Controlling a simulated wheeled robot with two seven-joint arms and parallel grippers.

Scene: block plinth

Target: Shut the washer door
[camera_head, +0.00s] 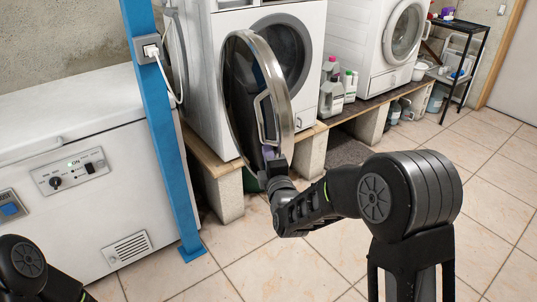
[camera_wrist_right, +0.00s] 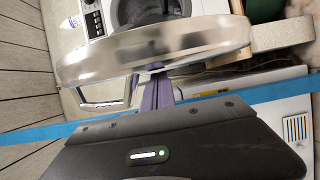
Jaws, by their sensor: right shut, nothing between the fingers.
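The washer door (camera_head: 240,98) is round with a dark centre and a metal rim. It stands open in front of the white washer (camera_head: 208,55), whose round opening (camera_head: 288,50) shows behind it. A metal handle (camera_head: 261,119) is on the door. My right gripper (camera_head: 269,153) is shut and empty at the lower part of the door, close to the handle. In the right wrist view its purple fingers (camera_wrist_right: 158,92) are beside the door rim (camera_wrist_right: 155,52) and the handle (camera_wrist_right: 105,104). I cannot tell whether they touch. My left gripper is out of view.
A blue post (camera_head: 160,120) with a plugged cable stands left of the door, before a white chest freezer (camera_head: 80,120). Bottles (camera_head: 331,97) stand on the plinth right of the washer, near a second white machine (camera_head: 365,40). The tiled floor (camera_head: 490,210) at right is open.

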